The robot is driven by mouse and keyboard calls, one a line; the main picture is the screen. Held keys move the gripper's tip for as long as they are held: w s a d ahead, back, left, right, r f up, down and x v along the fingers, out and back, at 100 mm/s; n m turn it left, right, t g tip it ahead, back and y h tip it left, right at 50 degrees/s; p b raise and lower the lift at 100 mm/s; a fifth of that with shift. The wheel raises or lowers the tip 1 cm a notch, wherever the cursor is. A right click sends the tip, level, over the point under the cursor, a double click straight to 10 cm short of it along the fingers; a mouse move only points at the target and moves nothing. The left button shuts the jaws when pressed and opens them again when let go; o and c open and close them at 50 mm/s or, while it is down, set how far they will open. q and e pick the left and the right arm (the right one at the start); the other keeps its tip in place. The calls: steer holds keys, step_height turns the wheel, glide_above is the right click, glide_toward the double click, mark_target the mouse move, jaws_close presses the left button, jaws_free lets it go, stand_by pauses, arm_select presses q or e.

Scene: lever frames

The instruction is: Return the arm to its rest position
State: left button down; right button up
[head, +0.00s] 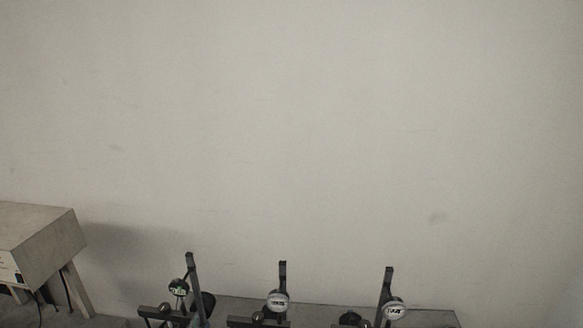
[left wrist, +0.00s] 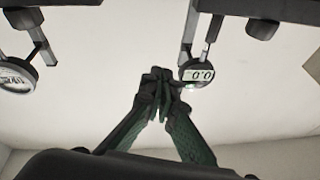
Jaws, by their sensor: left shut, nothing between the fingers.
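My left gripper (left wrist: 160,80) shows in the left wrist view, its dark green fingers meeting at the tips. It is shut with nothing between the fingers. Another gauge (left wrist: 17,74) is at the left edge. In the head view, three upright lever frames stand along the bottom: the left one (head: 191,270), the middle one (head: 283,272) and the right one (head: 388,280), each with a round gauge. Their lower parts are cut off. My right gripper is not in view.
A grey box-shaped table or cabinet (head: 40,240) on legs stands at the lower left of the head view. A plain pale wall (head: 300,130) fills most of that view. The space above the frames is clear.

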arm_select(q)
steer(key=s+d+f+m+g+h, duration=0.25)
steer(key=s+f+g, duration=0.75)
steer(key=f, duration=0.6)
steer(key=s+a+f+n+g+y, duration=0.1)
steer(key=s+a+f+g, duration=0.2)
steer(key=s, duration=0.6)
steer(key=s+a+f+n+g+y, duration=0.1)
steer(key=s+a+f+n+g, duration=0.15)
steer(key=s, duration=0.55)
steer(key=s+a+f+n+g+y, duration=0.1)
steer(key=s+a+f+g, duration=0.15)
steer(key=s, duration=0.65)
step_height(320, 180, down, 38)
steer(key=d+g+b, duration=0.1)
steer(key=d+b, duration=0.1)
steer(key=b, duration=0.8)
steer(key=s+f+b, duration=0.3)
steer(key=s+f, duration=0.3)
steer(key=f, duration=0.4)
steer(key=s+f+m+g+b, duration=0.1)
steer(key=s+f+b, duration=0.3)
steer(key=s+f, duration=0.3)
steer(key=s+f+g+b, duration=0.1)
steer(key=s+f+b, duration=0.2)
steer(key=s+f, duration=0.4)
step_height(320, 180, down, 7)
steer(key=shift+s+f+m+h+b, duration=0.1)
steer(key=shift+s+m+h+b, duration=0.1)
steer(key=shift+m+h+b, duration=0.15)
